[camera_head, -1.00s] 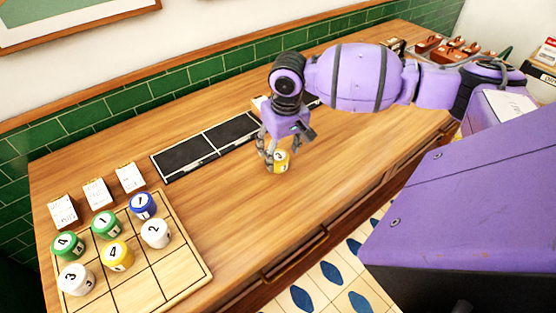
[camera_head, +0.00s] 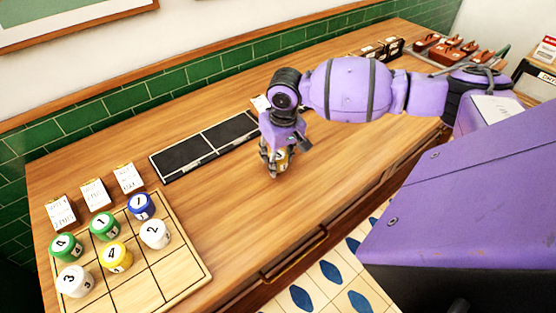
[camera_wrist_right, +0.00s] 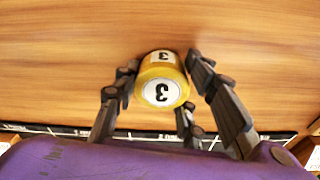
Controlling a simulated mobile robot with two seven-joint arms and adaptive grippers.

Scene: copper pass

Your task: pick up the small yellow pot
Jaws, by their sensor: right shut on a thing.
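The small yellow pot (camera_wrist_right: 161,88), with a white disc marked 3 on its top and a white label on its side, is between the fingers of my right gripper (camera_wrist_right: 163,97). In the head view the right gripper (camera_head: 275,163) is closed around the pot at the middle of the wooden counter, and its fingers hide most of the pot. I cannot tell whether the pot touches the counter. Another yellow pot (camera_head: 116,257), marked 4, stands on the gridded wooden board at the lower left. My left gripper is not in view.
The gridded board (camera_head: 181,275) also holds several green, white and blue pots. Upright cards (camera_head: 95,194) stand behind it. Black panels (camera_head: 205,146) lie along the back of the counter. Brown items (camera_head: 458,50) sit at the far right end. The counter's front middle is clear.

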